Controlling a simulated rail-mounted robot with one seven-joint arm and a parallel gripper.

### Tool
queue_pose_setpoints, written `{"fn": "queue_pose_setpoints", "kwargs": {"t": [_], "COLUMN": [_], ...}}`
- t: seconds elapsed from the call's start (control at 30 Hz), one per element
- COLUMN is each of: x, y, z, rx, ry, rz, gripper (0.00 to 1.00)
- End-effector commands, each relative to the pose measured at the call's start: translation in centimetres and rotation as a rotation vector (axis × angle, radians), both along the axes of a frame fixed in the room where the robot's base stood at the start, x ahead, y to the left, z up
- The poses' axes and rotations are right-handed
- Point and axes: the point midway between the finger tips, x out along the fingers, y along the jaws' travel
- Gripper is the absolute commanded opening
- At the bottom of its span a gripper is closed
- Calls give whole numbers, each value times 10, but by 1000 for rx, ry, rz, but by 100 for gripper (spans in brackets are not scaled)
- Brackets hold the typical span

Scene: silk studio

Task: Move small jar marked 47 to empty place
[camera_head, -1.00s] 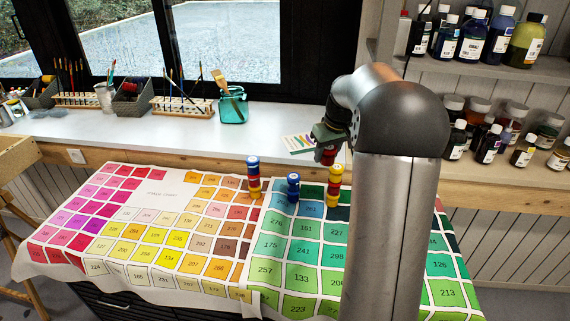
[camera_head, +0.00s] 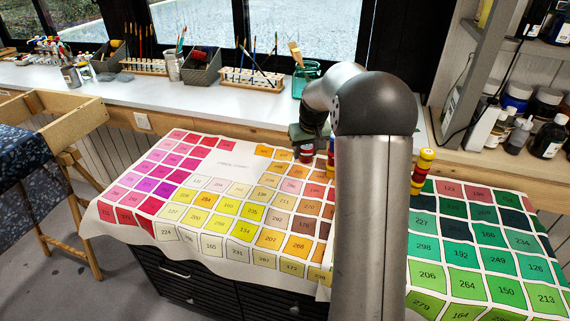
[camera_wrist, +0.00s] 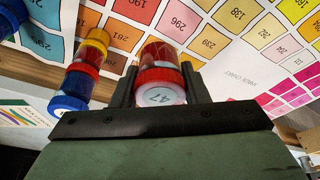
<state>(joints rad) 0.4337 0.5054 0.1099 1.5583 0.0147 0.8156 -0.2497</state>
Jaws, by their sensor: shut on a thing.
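My gripper (camera_head: 307,147) is shut on a small jar (camera_wrist: 162,75) with a red band and a pale end marked 47. In the wrist view the jar sits between the two dark fingers, above the colour chart cloth. In the head view only a red and white bit of the jar (camera_head: 306,155) shows under the gripper. Close beside it stands a stack of small jars (camera_wrist: 83,70) in yellow, red and blue, partly hidden by my arm in the head view (camera_head: 330,158). A yellow and red stack (camera_head: 421,172) stands right of my arm.
A blue jar (camera_wrist: 10,20) shows at the wrist view's corner. The chart cloth (camera_head: 228,166) with numbered colour squares is otherwise clear on the left. A teal glass with brushes (camera_head: 306,80) stands on the sill behind; shelves with bottles (camera_head: 548,137) are at the right.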

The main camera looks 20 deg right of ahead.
Motion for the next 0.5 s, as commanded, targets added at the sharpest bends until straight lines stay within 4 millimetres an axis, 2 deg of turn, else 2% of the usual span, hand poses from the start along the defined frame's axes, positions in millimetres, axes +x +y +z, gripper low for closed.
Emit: {"fn": "queue_pose_setpoints", "kwargs": {"t": [0.1, 0.27, 0.3, 0.5], "x": [30, 70, 77, 104], "y": [-2, -5, -7, -9], "z": [-13, -30, -39, -73], "rx": [0, 2, 2, 1], "ry": [3, 2, 3, 3], "rz": [3, 2, 2, 2], "gripper": [17, 17, 17, 17]}}
